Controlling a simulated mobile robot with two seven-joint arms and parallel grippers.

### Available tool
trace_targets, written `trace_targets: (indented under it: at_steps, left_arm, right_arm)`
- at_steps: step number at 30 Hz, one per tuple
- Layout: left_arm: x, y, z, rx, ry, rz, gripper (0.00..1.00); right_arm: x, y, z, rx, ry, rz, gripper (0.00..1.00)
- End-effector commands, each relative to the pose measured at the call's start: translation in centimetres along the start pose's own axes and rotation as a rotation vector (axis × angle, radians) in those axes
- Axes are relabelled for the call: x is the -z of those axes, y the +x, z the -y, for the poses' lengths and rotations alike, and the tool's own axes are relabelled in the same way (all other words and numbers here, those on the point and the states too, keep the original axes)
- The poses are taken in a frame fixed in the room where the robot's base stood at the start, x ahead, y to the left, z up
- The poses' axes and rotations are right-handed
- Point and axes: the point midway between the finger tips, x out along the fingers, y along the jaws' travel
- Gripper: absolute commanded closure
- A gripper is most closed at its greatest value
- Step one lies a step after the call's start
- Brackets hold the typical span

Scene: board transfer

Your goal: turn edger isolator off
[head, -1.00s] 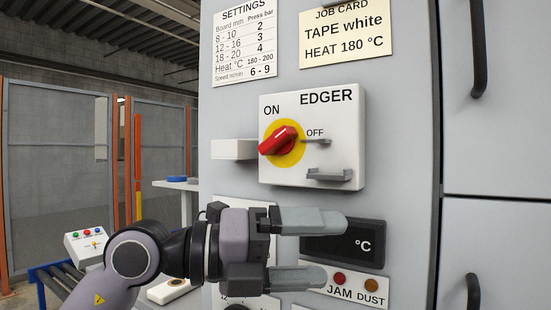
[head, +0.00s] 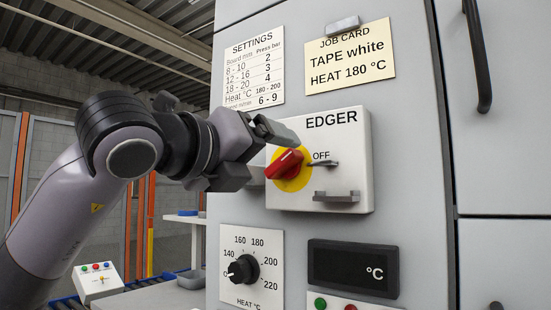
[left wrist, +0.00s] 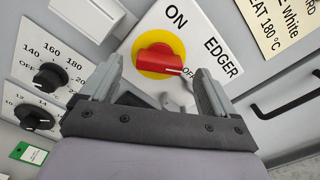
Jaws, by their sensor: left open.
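The edger isolator is a white box (head: 345,150) on the grey cabinet, with a red handle (head: 284,163) on a yellow disc (head: 306,172). The handle is slanted; its white-marked end points up and right, between the ON and OFF labels. My left gripper (head: 270,153) is open beside the handle, one finger over the box's upper left, hiding ON in the head view. In the left wrist view the handle (left wrist: 158,58) lies ahead of my open left fingers (left wrist: 158,88). I cannot tell whether they touch it. My right gripper is not in view.
A small grey tab (head: 323,163) sticks out beside OFF, and a grey bracket (head: 337,197) juts from the box below it. A heat dial (head: 242,269) and dark °C display (head: 352,268) sit lower. Cabinet handles (head: 478,55) stand out at right.

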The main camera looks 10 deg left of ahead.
Motion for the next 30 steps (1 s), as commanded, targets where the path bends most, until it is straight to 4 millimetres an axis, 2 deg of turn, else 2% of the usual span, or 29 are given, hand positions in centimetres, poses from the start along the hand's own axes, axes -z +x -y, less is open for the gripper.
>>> trace_targets:
  at_steps: [3, 7, 17, 22, 30]
  left_arm:
    - [-0.1, 1.8, 0.1, 0.000, -0.001, -0.003, 0.11]
    - [0.0, 3.0, 0.1, 0.001, 0.000, -0.002, 0.11]
    - [0.1, 3.4, 0.0, 0.002, 0.001, -0.001, 0.11]
    - [0.1, 3.4, 0.0, 0.002, 0.001, -0.001, 0.66]
    - [0.1, 3.4, 0.0, 0.002, 0.010, -0.001, 0.67]
  right_arm:
    - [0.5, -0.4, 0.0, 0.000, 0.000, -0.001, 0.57]
    - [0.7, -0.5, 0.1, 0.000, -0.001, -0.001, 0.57]
    - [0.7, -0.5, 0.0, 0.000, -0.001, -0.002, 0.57]
    - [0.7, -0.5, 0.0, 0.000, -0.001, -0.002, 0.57]
    - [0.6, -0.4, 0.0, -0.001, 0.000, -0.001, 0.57]
